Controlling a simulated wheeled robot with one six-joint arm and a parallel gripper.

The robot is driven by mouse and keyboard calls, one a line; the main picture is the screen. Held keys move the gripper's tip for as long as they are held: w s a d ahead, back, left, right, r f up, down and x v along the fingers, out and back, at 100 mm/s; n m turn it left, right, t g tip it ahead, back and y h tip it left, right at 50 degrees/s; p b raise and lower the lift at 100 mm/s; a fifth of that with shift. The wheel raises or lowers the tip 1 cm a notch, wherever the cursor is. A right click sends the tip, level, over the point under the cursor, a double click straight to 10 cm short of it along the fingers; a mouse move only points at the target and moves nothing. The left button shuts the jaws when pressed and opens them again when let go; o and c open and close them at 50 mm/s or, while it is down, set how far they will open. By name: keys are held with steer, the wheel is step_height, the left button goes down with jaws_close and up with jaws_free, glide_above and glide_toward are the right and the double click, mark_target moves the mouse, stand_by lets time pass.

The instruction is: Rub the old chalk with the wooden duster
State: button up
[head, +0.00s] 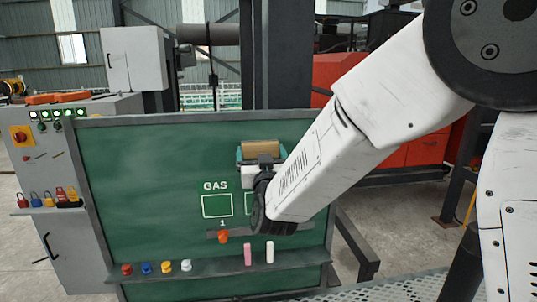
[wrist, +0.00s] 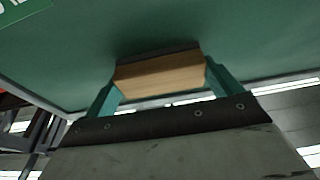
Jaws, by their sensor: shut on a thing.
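The wooden duster (head: 262,147) is held in my gripper (head: 262,158) in front of the green chalkboard (head: 140,200), right of its middle and above the GAS label. In the wrist view the duster (wrist: 160,73) sits between the two teal fingers (wrist: 160,83), its dark felt side towards the board. The felt looks close to or touching the board; I cannot tell which. No old chalk mark shows clearly; my gripper and forearm hide part of the board around the boxes under GAS.
A ledge (head: 200,270) along the lower board carries several coloured knobs, a pink stick (head: 248,254) and a white stick (head: 270,251). An orange knob (head: 223,236) sits on a strip below the GAS box. A grey cabinet (head: 40,240) with padlocks stands left.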

steer(key=a, duration=0.5)
steer(key=shift+s, duration=0.2)
steer(key=shift+s, duration=0.15)
steer(key=shift+s+d, duration=0.15)
steer(key=shift+s, duration=1.3)
steer(key=shift+s+d, duration=0.1)
steer(key=shift+s, duration=1.3)
steer(key=s, duration=0.3)
steer(key=shift+d, duration=0.15)
